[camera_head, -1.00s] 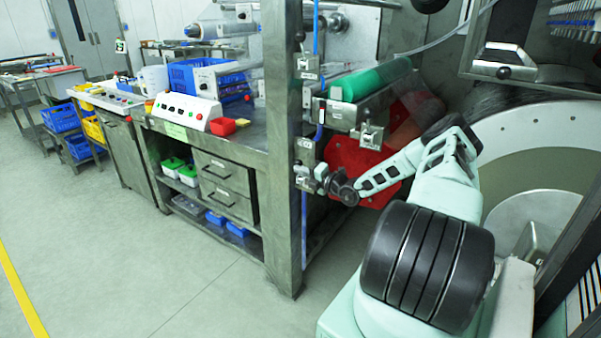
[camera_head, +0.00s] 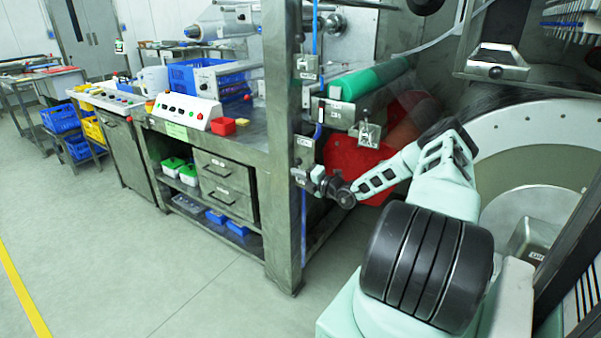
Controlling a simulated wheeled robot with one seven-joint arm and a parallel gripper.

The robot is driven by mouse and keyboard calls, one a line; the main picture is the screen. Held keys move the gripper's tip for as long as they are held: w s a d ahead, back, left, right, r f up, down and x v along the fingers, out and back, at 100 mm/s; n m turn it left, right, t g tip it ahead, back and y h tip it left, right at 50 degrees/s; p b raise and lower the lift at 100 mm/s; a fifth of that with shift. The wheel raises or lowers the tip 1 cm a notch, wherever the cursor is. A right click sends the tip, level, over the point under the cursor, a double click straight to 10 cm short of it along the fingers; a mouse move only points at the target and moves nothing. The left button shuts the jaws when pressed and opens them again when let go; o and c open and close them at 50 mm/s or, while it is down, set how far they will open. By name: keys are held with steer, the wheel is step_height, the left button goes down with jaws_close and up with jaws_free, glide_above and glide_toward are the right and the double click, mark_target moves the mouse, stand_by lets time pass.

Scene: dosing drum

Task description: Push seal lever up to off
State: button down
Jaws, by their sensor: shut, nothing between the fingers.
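Small metal lever boxes sit on and beside the grey post of the bench: an upper one (camera_head: 307,66), a middle one (camera_head: 303,146), and a low one (camera_head: 301,177). Another box with an upright black-tipped lever (camera_head: 367,131) hangs below the green roller. The labels are too small to read, so I cannot tell which is the seal lever. My gripper (camera_head: 319,178) is shut and empty, beside the low box at the post's right side. Whether it touches a lever there is hidden by its small size and overlap.
A red part (camera_head: 355,168) lies behind my forearm, and the green roller (camera_head: 370,78) is above it. The big drum (camera_head: 535,150) is close on the right. The bench drawers (camera_head: 227,188) are left of the post. The floor in front is clear.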

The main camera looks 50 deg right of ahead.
steer(key=s+b, duration=0.1)
steer(key=s, duration=0.9)
steer(key=shift+s+a+f+b, duration=0.15)
steer(key=shift+a+f+b, duration=0.1)
steer(key=shift+b, duration=0.15)
